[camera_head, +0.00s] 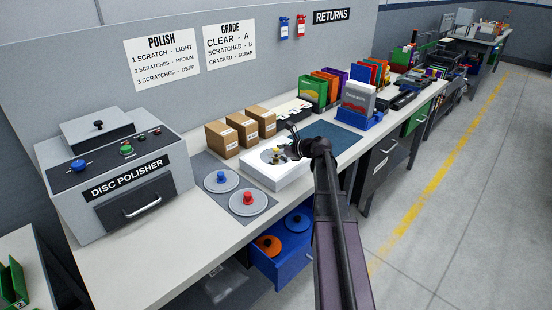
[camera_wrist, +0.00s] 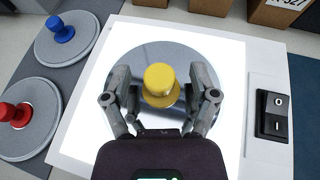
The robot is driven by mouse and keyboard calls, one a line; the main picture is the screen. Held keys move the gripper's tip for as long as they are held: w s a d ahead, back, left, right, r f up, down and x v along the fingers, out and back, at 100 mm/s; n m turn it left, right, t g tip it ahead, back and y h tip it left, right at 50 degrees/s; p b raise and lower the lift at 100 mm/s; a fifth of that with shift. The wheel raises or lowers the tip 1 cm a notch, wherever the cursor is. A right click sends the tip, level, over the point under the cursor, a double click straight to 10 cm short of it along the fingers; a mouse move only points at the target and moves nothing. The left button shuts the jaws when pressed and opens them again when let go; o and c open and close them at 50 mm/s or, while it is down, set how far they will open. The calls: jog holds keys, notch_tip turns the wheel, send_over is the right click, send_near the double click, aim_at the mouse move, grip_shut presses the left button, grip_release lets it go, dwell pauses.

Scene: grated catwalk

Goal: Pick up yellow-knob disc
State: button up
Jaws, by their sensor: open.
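The yellow-knob disc (camera_wrist: 160,56) is a grey round disc with a yellow knob (camera_wrist: 161,84) at its centre. It lies on a white lit box (camera_wrist: 70,143). In the wrist view my gripper (camera_wrist: 160,92) is open, with one finger on each side of the yellow knob and a gap on both sides. In the head view the yellow knob (camera_head: 276,150) shows just left of my gripper (camera_head: 290,148), and my arm hides part of the white box.
Left of the box, a blue-knob disc (camera_head: 221,181) and a red-knob disc (camera_head: 248,202) lie on a grey mat. Cardboard boxes (camera_head: 241,130) stand behind it. A disc polisher (camera_head: 117,180) stands at the left. An open blue drawer (camera_head: 284,265) is below. A black switch (camera_wrist: 273,115) sits on the box.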

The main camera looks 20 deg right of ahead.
aim_at(276, 149)
jog(key=shift+c, duration=0.2)
grip_shut()
dwell(0.3)
jog(key=shift+r, duration=0.15)
notch_tip(276, 149, up, 4)
jog(key=p, duration=0.3)
jog(key=shift+f+p, duration=0.25)
jog(key=shift+p, duration=0.15)
jog(key=s+r+p, duration=0.1)
jog(key=s, duration=1.5)
jog(key=shift+a+r, duration=0.15)
jog(key=shift+a, duration=0.15)
